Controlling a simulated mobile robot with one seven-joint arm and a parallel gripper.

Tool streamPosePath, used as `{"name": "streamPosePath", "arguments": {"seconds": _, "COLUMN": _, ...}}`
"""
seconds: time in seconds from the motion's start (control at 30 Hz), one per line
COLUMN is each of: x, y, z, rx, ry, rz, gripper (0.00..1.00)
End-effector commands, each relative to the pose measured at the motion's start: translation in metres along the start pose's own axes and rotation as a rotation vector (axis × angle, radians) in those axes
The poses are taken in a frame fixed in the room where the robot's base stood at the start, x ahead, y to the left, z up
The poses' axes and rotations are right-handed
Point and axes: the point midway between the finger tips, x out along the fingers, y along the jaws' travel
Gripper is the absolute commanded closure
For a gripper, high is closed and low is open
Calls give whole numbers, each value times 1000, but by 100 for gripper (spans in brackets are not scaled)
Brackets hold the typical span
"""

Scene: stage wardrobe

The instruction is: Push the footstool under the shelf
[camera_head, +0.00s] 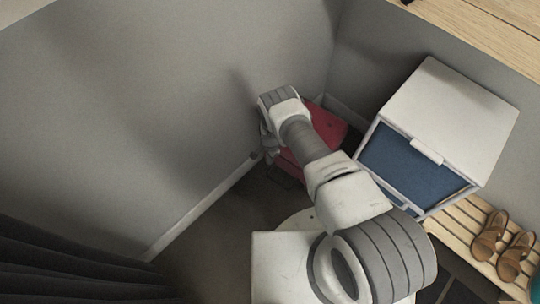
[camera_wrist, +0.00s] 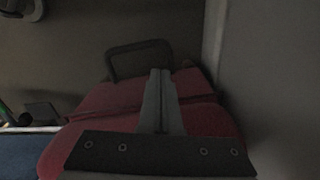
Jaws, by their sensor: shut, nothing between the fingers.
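A red thing (camera_head: 328,128), which looks like the footstool, sits low in the corner between the two grey walls, partly hidden behind my arm. In the wrist view its red surface (camera_wrist: 205,118) spreads below and around the fingers, with a dark loop-shaped bar at its far side. My gripper (camera_wrist: 160,75) is shut and empty, its fingers in front of the red surface; I cannot tell whether they touch it. In the head view my gripper (camera_head: 268,152) is at the red thing's left side, mostly hidden by the wrist. A light wooden shelf board (camera_head: 490,35) crosses the top right.
A white cabinet (camera_head: 455,110) with a blue front stands right of the red thing. A slatted wooden rack (camera_head: 460,222) with brown sandals (camera_head: 490,236) is at the lower right. A dark curtain (camera_head: 60,265) hangs at the lower left. Dark floor (camera_head: 225,225) is open left of my arm.

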Motion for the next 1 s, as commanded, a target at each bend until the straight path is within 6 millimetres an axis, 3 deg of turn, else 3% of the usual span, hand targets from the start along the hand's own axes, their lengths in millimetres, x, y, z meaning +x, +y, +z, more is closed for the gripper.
{"name": "streamPosePath", "arguments": {"seconds": 0.03, "x": 15, "y": 1, "z": 0, "rx": -1, "ry": 0, "rz": 0, "gripper": 100}}
{"name": "streamPosePath", "arguments": {"seconds": 0.1, "x": 7, "y": -1, "z": -16, "rx": 6, "ry": 2, "rz": -3, "gripper": 100}}
{"name": "streamPosePath", "arguments": {"seconds": 0.3, "x": 6, "y": 0, "z": -36, "rx": 2, "ry": 1, "rz": -1, "gripper": 100}}
{"name": "streamPosePath", "arguments": {"seconds": 0.77, "x": 6, "y": 0, "z": -41, "rx": 1, "ry": 0, "rz": -1, "gripper": 100}}
{"name": "streamPosePath", "arguments": {"seconds": 1.0, "x": 7, "y": 7, "z": -61, "rx": 5, "ry": 1, "rz": -1, "gripper": 100}}
